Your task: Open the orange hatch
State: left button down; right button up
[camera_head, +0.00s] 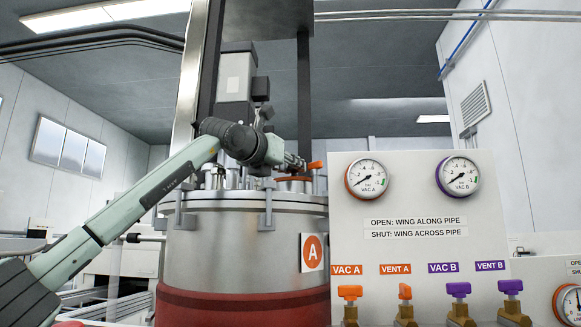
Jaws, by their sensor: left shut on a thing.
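The orange hatch (293,179) is a low orange disc on the lid of the steel vessel (245,235) marked with an orange A. An orange handle (316,165) stands up at its right side. My left arm reaches in from the left over the lid. My left gripper (298,163) is at the hatch, shut on the orange handle. The fingertips are small here and partly hide the handle and the back of the hatch. The hatch looks level and close to the lid; I cannot tell whether there is a gap. My right gripper is not in view.
A white panel (420,195) with gauges VAC A (367,178) and VAC B (458,176) stands right of the vessel. Orange and purple wing valves line its lower edge. A grey motor unit (237,85) and dark posts rise behind the lid.

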pick_arm(q)
jog(key=shift+a+r, duration=0.1)
jog(key=shift+r, duration=0.25)
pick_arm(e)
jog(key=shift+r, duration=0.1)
pick_arm(q)
jog(key=shift+w+r, duration=0.55)
jog(key=shift+r, duration=0.4)
jog(key=shift+w+r, duration=0.15)
jog(key=shift+r, duration=0.1)
jog(key=shift+w+r, duration=0.55)
jog(key=shift+w, duration=0.05)
jog(key=shift+w+r, duration=0.3)
jog(key=shift+r, duration=0.05)
jog(key=shift+w, duration=0.1)
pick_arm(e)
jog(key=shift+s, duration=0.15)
pick_arm(q)
jog(key=shift+w, duration=0.1)
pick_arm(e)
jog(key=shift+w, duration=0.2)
